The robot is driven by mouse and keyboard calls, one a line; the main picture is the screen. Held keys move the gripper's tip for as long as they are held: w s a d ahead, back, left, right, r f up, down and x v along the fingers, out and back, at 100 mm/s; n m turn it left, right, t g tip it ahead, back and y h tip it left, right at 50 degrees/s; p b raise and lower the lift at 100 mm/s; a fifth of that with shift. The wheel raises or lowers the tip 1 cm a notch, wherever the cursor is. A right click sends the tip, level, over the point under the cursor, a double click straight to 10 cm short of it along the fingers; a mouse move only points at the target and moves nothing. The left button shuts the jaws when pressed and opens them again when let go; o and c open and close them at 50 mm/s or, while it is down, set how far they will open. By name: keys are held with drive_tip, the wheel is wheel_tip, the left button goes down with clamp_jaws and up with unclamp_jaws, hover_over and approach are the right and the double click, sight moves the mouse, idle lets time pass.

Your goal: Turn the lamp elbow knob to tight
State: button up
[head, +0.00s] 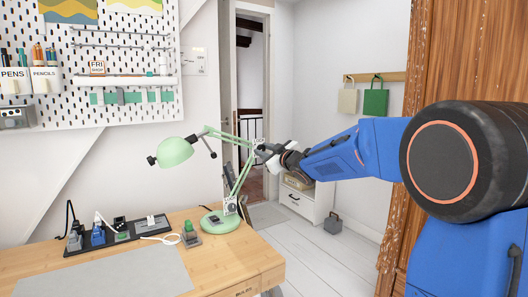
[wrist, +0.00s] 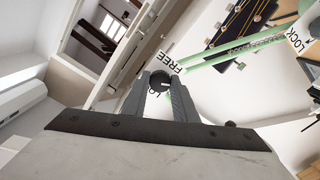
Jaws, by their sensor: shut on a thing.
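The green desk lamp (head: 174,153) stands at the desk's right end, its arm rising from a round base to an elbow. My gripper (head: 262,151) is at that elbow, reaching in from the right, and hides the knob in the head view. In the wrist view the round dark elbow knob (wrist: 158,83) sits between the two grey fingers of my gripper (wrist: 161,91), which are shut on it. A pale mark shows on the knob. A FREE label (wrist: 171,63) is beside it; another label is mostly hidden by the left finger. A LOCK label (wrist: 296,42) lies farther right.
The wooden desk (head: 255,262) bears a black tray (head: 118,237) with small items and a grey mat (head: 115,277). A pegboard (head: 112,75) hangs behind. A low white cabinet (head: 310,209) stands behind on open floor.

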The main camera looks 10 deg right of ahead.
drive_tip(key=m, duration=1.3)
drive_tip(key=shift+m, duration=0.4)
drive_tip(key=m, duration=0.4)
drive_tip(key=shift+m, duration=2.4)
drive_tip(key=o, duration=1.1)
drive_tip(key=shift+s, duration=0.15)
